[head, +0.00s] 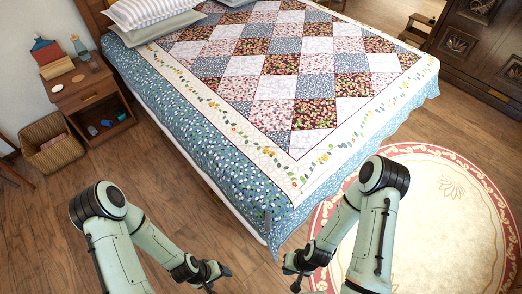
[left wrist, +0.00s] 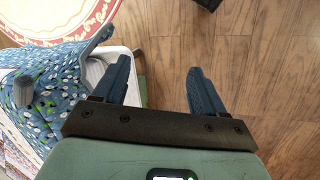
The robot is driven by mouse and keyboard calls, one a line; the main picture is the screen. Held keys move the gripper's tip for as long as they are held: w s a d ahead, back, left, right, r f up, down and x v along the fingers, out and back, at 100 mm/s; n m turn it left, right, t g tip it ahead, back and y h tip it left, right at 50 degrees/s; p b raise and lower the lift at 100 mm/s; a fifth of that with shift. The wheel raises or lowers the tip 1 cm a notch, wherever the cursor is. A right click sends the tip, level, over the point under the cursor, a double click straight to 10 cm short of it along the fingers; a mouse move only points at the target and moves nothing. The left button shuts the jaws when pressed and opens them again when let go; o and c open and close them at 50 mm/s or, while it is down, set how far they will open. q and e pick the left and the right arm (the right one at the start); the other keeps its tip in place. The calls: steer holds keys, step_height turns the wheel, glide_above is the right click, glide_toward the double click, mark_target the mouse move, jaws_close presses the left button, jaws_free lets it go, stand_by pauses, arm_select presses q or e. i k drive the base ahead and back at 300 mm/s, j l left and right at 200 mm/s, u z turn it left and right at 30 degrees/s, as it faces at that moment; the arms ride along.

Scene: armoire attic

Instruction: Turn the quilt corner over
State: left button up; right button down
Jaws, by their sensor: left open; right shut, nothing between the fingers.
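The patchwork quilt (head: 268,115) covers the bed, with a cream band and a blue floral border. Its near corner (head: 279,238) hangs over the bed's near corner, with a small grey tab (head: 267,219) on it. In the left wrist view the blue floral cloth (left wrist: 58,75) is at the left, with a grey tab (left wrist: 23,90) standing out. My left gripper (head: 218,279) is open and empty, left of the corner and apart from it; its fingers show over bare floor in the left wrist view (left wrist: 160,82). My right gripper (head: 291,279) is shut and empty, just below and right of the corner.
A nightstand (head: 84,99) and a wicker basket (head: 52,145) stand at the left. Pillows (head: 150,15) lie at the head end. A round rug (head: 430,225) lies at the right, before a dark armoire (head: 484,45). Wooden floor is clear beside the bed.

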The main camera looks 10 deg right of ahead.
mark_target(271, 178)
steer(key=i+j, duration=0.15)
steer(key=j, duration=0.15)
steer(key=i+j, duration=0.1)
steer(key=j, duration=0.2)
steer(key=i+j+z, duration=0.15)
steer(key=j, duration=0.15)
steer(key=i+j+z, duration=0.15)
steer(key=j, duration=0.15)
steer(key=j+z, duration=0.3)
steer(key=z, duration=1.3)
